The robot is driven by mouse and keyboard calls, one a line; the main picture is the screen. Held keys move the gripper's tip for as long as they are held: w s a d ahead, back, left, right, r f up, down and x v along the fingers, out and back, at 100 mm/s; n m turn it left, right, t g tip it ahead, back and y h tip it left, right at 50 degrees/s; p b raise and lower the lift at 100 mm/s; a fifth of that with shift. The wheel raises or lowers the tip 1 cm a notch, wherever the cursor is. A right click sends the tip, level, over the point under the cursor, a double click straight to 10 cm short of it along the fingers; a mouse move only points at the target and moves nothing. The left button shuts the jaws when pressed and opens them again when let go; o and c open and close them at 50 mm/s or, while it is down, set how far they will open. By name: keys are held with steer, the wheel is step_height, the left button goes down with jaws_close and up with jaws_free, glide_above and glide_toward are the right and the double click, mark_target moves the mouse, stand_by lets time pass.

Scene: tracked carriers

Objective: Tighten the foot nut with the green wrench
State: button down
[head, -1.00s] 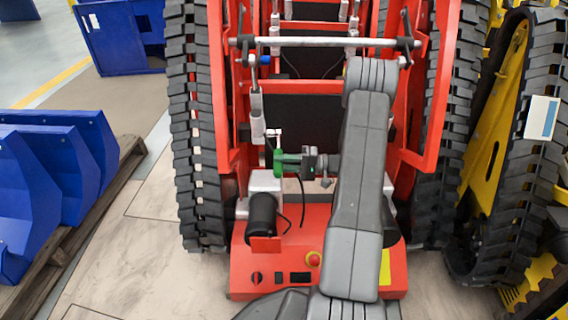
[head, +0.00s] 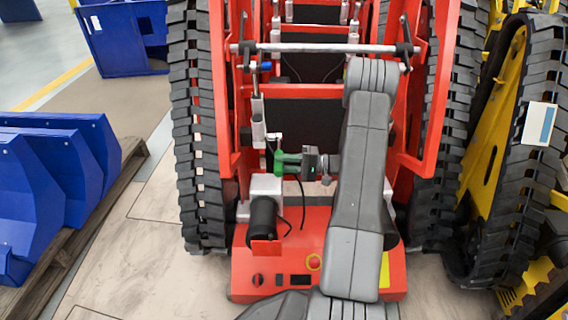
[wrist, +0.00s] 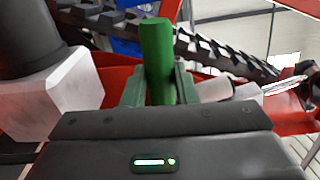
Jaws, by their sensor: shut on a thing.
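My gripper (head: 283,160) is shut on the green wrench (head: 279,165), in the middle of the head view, inside the red frame. In the wrist view the green wrench (wrist: 157,60) stands up between the two fingers of my gripper (wrist: 158,85). Only a thick green bar of it shows there; its working end cannot be made out. A pale upright rod with a whitish foot (head: 274,138) stands just above the wrench in the head view. I cannot make out the foot nut itself, nor whether the wrench touches it.
A black cylinder (head: 263,214) and a white block (head: 265,184) sit just below the wrench. The red carrier frame (head: 224,90) and black tracks (head: 190,130) flank my arm. A yellow tracked carrier (head: 505,110) is on the right; blue parts (head: 35,190) lie on a pallet left.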

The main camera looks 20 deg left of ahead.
steer(key=shift+w+r+m+p, duration=0.1)
steer(key=shift+r+m+p, duration=0.5)
steer(key=shift+r+p, duration=0.2)
steer(key=shift+w+a+r+m+p, duration=0.1)
steer(key=shift+r+m+p, duration=0.2)
steer(key=shift+r+p, duration=0.15)
steer(key=shift+w+a+r+m+p, duration=0.1)
steer(key=shift+r+m+p, duration=0.2)
steer(key=shift+p, duration=0.2)
steer(key=shift+w+r+m+p, duration=0.25)
steer(key=shift+r+m+p, duration=0.25)
steer(key=shift+r+p, duration=0.3)
steer(key=shift+w+a+r+m+p, duration=0.15)
steer(key=shift+w+r+m+p, duration=0.15)
steer(key=shift+r+m+p, duration=0.45)
